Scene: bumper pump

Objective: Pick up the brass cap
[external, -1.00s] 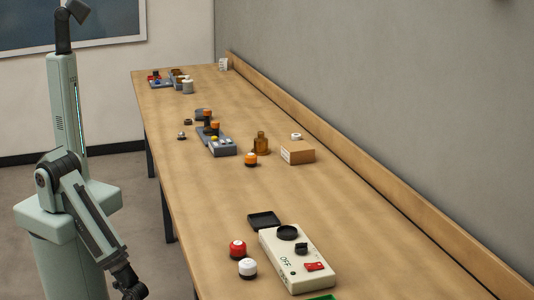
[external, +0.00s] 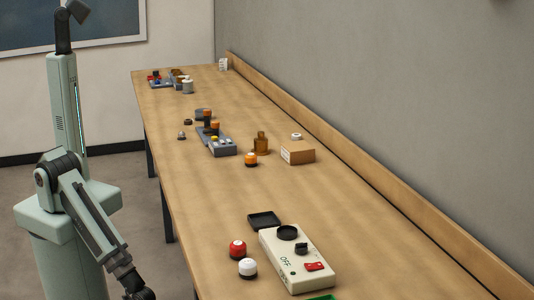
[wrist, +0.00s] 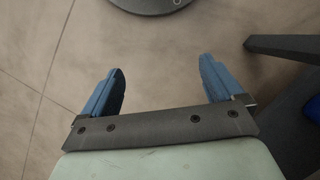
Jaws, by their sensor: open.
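I cannot single out the brass cap with certainty. A small domed metallic piece (external: 182,135) stands near the left edge of the bench, and a small dark round piece (external: 188,121) lies just behind it; both are too small to read clearly. My gripper (wrist: 163,72) is open and empty in the wrist view, its two blue fingers apart above bare floor. In the external view my wrist is low beside the front of the bench, off its left edge and far from the small pieces.
The wooden bench (external: 200,208) carries a blue-grey block (external: 222,150), an amber bottle (external: 261,145), an orange-topped button (external: 250,159), a cardboard box (external: 298,153), red (external: 238,248) and white (external: 247,267) buttons, a cream control box (external: 285,255) and a black tray (external: 264,220).

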